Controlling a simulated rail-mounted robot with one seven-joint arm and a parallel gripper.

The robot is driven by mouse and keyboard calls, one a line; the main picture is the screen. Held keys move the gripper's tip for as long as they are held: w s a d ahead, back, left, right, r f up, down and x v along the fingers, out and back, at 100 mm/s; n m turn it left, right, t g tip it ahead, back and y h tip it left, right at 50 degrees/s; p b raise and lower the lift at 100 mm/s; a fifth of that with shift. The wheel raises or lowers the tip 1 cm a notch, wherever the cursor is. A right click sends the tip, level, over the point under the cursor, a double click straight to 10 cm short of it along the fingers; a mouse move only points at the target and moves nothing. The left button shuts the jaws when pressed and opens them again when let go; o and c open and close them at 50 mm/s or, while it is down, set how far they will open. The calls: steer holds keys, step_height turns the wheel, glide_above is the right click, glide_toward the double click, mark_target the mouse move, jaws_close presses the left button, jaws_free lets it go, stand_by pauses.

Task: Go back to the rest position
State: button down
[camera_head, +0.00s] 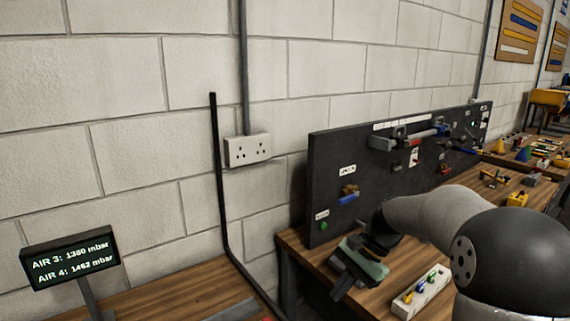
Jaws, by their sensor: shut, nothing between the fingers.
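My arm comes in from the lower right and reaches left over the wooden bench (377,297). My gripper (376,242) is the dark end of the arm, in front of the lower part of a black upright panel (330,170). It is shut and holds nothing. A grey-green block-like thing (366,262) shows just below it; I cannot tell whether they touch. The fingertips are hard to make out against the dark parts there.
A pale strip with coloured parts (422,293) lies on the bench near my arm. The panel carries small fittings and a grey-and-red tool (410,138). A display (71,259) reading air pressures stands at lower left. A wall socket (247,150) is behind.

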steer(key=s+d+f+n+t+h, duration=0.1)
steer(key=s+n, duration=0.4)
steer(key=s, duration=0.7)
steer(key=s+d+f+n+t+h, duration=0.1)
steer(key=s+n+h, duration=0.4)
steer(key=s, duration=0.6)
steer(key=shift+s+d+f, duration=0.25)
steer(key=shift+s+f, duration=0.15)
steer(key=shift+f, duration=0.45)
